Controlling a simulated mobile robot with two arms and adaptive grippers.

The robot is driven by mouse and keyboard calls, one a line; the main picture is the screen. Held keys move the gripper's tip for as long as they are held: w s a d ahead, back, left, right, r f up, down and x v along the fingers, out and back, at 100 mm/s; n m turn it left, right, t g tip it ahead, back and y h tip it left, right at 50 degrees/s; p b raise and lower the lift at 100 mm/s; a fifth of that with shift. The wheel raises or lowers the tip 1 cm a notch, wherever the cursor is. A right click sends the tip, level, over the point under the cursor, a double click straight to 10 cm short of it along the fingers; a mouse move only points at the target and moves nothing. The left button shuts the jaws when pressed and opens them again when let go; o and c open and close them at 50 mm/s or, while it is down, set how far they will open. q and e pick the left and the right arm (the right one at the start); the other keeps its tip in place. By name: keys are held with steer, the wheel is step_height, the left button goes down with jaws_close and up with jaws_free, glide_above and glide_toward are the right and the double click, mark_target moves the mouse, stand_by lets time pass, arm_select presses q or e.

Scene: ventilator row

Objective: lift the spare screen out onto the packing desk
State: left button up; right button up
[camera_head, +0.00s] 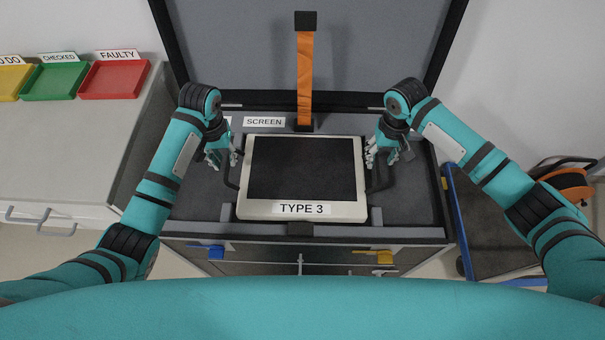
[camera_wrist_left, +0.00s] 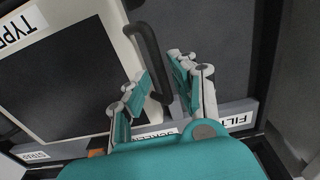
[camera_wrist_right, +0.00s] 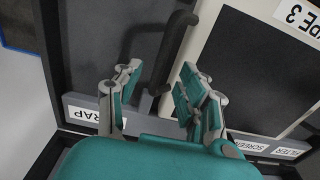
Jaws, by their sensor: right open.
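The spare screen (camera_head: 303,172), a dark panel in a cream frame labelled TYPE 3, lies flat in the open grey foam-lined case (camera_head: 408,190). It has a black handle on each side. My left gripper (camera_head: 230,157) is at the left handle; in the left wrist view its fingers (camera_wrist_left: 158,88) are open with the handle (camera_wrist_left: 147,55) between them. My right gripper (camera_head: 378,157) is at the right handle; in the right wrist view its fingers (camera_wrist_right: 155,85) are open around the handle (camera_wrist_right: 172,50). Neither visibly clamps it.
A grey desk (camera_head: 70,150) stands left, with yellow (camera_head: 12,80), green (camera_head: 54,80) and red (camera_head: 114,78) trays at its back; its front is clear. An orange strap (camera_head: 305,75) hangs from the raised lid (camera_head: 370,45). A blue-edged cart (camera_head: 455,215) stands right.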

mark_target(227, 165)
arm_select(q)
steer(key=shift+f, duration=2.25)
arm_select(e)
steer(key=shift+f, duration=2.25)
arm_select(q)
jaws_close()
arm_select(e)
steer(key=c, duration=0.6)
jaws_close()
arm_select(q)
steer(key=shift+r, duration=0.15)
arm_select(e)
steer(key=shift+r, duration=0.1)
